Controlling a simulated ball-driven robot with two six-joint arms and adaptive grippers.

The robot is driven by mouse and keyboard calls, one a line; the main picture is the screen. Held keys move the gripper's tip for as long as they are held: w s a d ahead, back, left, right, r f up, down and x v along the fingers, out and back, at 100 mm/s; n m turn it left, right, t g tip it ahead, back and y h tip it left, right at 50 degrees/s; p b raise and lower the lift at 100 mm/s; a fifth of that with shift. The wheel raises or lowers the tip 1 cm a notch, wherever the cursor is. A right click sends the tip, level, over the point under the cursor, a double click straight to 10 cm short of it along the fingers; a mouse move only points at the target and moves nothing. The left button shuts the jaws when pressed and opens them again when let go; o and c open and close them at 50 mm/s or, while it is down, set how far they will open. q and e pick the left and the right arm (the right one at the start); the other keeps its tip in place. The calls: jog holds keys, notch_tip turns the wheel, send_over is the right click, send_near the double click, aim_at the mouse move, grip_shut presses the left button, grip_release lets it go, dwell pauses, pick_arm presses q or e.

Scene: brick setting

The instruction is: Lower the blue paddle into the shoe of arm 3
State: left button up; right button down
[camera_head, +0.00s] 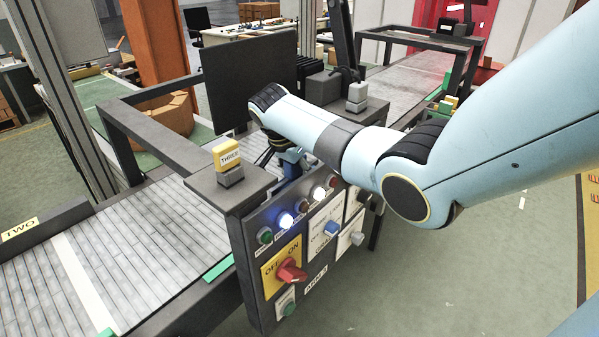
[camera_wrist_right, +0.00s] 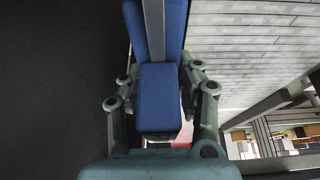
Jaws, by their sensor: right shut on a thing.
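The blue paddle (camera_wrist_right: 158,105) fills the middle of the right wrist view, between the two fingers of my right gripper (camera_wrist_right: 160,82). My gripper is shut on it. A grey bar (camera_wrist_right: 153,25) runs over the paddle's far part. In the head view the paddle (camera_head: 292,160) is a small blue patch under my right wrist, behind the top of the control panel, mostly hidden. I cannot make out the shoe or whether the paddle touches it. A yellow block marked THREE (camera_head: 227,154) stands on the grey ledge to the left. My left gripper is not in view.
The control panel (camera_head: 322,258) has lit lamps, a red rotary switch (camera_head: 291,271) and several buttons close below my wrist. A dark upright screen (camera_head: 243,85) stands behind. A slatted conveyor (camera_head: 105,250) with a TWO label lies left. Open floor is at lower right.

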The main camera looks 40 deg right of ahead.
aim_at(291, 168)
jog(key=shift+f+b, duration=1.4)
jog(key=shift+f, duration=0.65)
jog(key=c, duration=0.8)
grip_release()
jog(key=shift+c, duration=0.2)
jog(key=v, duration=0.7)
jog(key=shift+a+r, duration=0.1)
jog(key=shift+r, duration=0.2)
